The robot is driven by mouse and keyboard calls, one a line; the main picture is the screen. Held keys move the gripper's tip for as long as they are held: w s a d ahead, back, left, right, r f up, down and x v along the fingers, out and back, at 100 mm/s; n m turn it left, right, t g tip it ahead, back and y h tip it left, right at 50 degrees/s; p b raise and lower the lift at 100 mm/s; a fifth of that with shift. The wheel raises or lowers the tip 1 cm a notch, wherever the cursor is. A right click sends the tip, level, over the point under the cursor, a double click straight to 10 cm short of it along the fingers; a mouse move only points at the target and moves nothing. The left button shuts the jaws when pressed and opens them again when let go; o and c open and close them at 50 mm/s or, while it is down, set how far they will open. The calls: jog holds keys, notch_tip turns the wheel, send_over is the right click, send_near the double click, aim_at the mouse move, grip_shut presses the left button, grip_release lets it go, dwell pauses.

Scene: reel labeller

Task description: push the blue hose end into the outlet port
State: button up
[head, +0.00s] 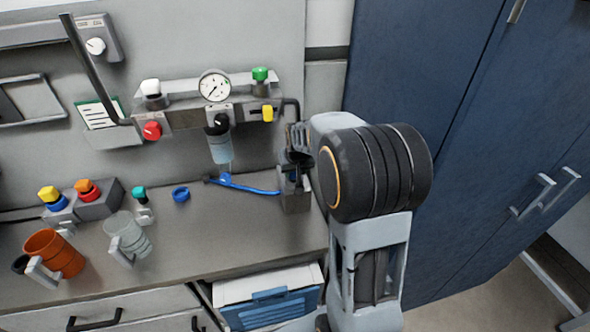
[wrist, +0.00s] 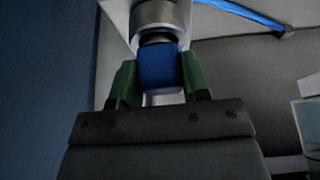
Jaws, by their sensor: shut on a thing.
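In the wrist view, my gripper (wrist: 158,82) has its green fingers shut on a blue block-like piece, seemingly the blue hose end (wrist: 159,68). Straight ahead of it is a silver round fitting (wrist: 160,14), seemingly the outlet port. A dark ring lies between the two; I cannot tell whether the blue piece is seated or only lined up. A blue hose (wrist: 245,13) runs right behind the fitting to a grey tip. In the head view, the hose (head: 250,189) lies on the bench towards a grey block (head: 295,197); my wrist hides most of the grip.
A panel with a gauge (head: 215,86) and coloured knobs is on the wall left of my arm. A blue ring (head: 181,194), a grey mug (head: 127,236) and an orange mug (head: 54,252) stand on the bench. Blue cabinet doors (head: 440,120) are close on the right.

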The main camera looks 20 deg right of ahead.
jog(key=shift+f, duration=0.15)
dwell(0.7)
jog(key=o, duration=1.1)
jog(key=shift+c, duration=0.2)
jog(key=b+v, duration=0.1)
jog(key=v, duration=1.3)
jog(key=shift+f, duration=0.15)
jog(key=s+a+f+n, duration=0.1)
jog(key=s+a+f, duration=0.3)
jog(key=s, duration=0.4)
jog(key=s+a+f+n, duration=0.1)
jog(key=s+a+f, duration=0.3)
jog(key=s, duration=0.4)
jog(key=shift+a+y, duration=0.4)
jog(key=shift+a, duration=0.3)
